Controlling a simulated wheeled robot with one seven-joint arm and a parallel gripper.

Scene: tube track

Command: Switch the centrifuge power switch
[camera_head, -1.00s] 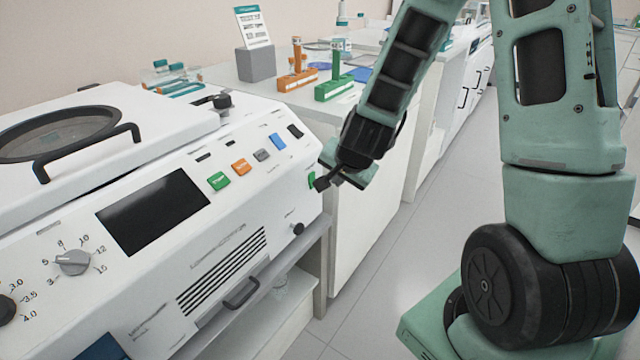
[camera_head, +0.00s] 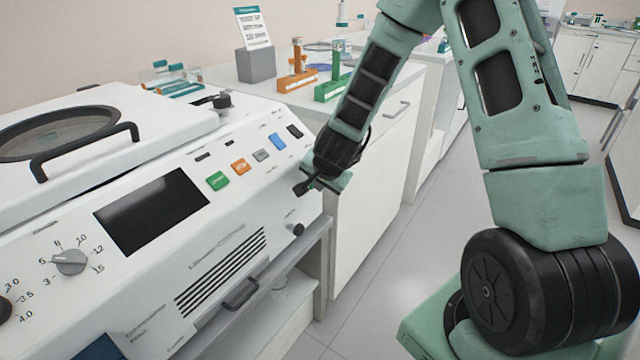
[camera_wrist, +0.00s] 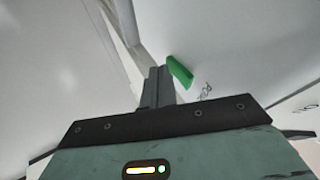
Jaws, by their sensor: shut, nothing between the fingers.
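The centrifuge (camera_head: 225,225) is the white machine at left, with a dark screen, coloured buttons and knobs on its sloped front. My gripper (camera_head: 303,189) is shut and empty at the right end of this front panel. In the head view it covers the place where a green switch showed earlier. The wrist view shows the green power switch (camera_wrist: 180,72) just beside the closed fingertips (camera_wrist: 160,72), on a pale panel with small black lettering. I cannot tell whether the fingers touch the switch.
A round lid with a black handle (camera_head: 85,150) is on top of the centrifuge. Behind it, a bench holds an orange rack (camera_head: 297,82), a green rack (camera_head: 330,90) and a sign (camera_head: 253,28).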

